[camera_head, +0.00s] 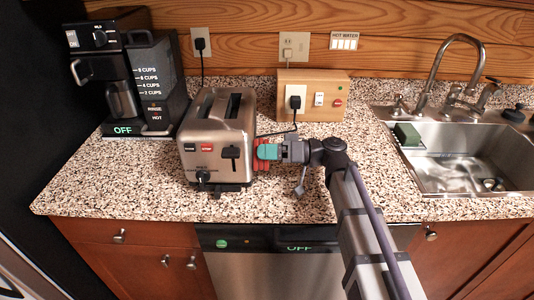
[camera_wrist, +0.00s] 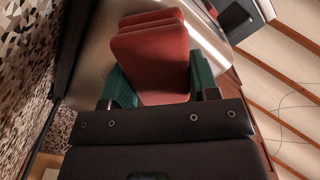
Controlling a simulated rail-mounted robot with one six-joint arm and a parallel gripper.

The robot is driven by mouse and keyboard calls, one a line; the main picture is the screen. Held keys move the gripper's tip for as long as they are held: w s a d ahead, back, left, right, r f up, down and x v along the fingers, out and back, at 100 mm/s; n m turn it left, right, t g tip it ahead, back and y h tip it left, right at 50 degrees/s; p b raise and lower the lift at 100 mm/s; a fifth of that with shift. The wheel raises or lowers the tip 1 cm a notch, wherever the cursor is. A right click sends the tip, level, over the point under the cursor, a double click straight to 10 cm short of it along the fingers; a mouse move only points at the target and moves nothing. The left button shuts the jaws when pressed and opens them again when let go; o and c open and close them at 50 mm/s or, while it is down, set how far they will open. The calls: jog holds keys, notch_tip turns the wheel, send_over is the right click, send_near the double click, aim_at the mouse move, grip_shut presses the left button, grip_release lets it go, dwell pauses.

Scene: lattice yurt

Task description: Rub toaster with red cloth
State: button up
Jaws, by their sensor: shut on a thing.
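The silver toaster (camera_head: 215,135) stands upright on the speckled counter, with two slots on top and a lever on its front. My gripper (camera_head: 267,152) is at the toaster's right side. It is shut on the folded red cloth (camera_head: 257,155), which appears to touch that side. In the wrist view the red cloth (camera_wrist: 152,62) is a thick folded pad between the green fingers of my gripper (camera_wrist: 158,88). The toaster's metal side (camera_wrist: 92,68) lies behind the cloth. The exact contact face is hidden by the cloth.
A coffee maker (camera_head: 125,75) stands left of the toaster. A wooden outlet box (camera_head: 312,82) with a black plug and cord is close behind my gripper. A sink (camera_head: 465,160) with a faucet and green sponge (camera_head: 408,134) is at right. The front left counter is clear.

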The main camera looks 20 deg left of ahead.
jog(key=shift+w+a, duration=0.65)
jog(key=shift+w, duration=1.6)
jog(key=shift+w+a, duration=0.7)
jog(key=shift+w, duration=1.55)
jog(key=shift+w+a, duration=0.65)
jog(key=shift+w, duration=1.6)
jog(key=shift+s+d+r+p, duration=0.25)
jog(key=shift+s+d, duration=0.45)
jog(key=shift+s, duration=1.65)
jog(key=shift+s+d+r+p, duration=0.25)
jog(key=shift+s+d, duration=0.4)
jog(key=shift+s, duration=1.75)
jog(key=shift+s+d+r+p, duration=0.25)
jog(key=shift+s+d, duration=0.45)
jog(key=shift+s, duration=1.65)
jog(key=shift+r+p, duration=0.85)
jog(key=shift+f, duration=0.1)
jog(key=shift+w+a, duration=0.25)
jog(key=shift+w, duration=0.7)
jog(key=shift+w+a, duration=0.25)
jog(key=shift+w, duration=0.65)
jog(key=w+a, duration=0.3)
jog(key=w, duration=0.7)
jog(key=shift+w, duration=0.2)
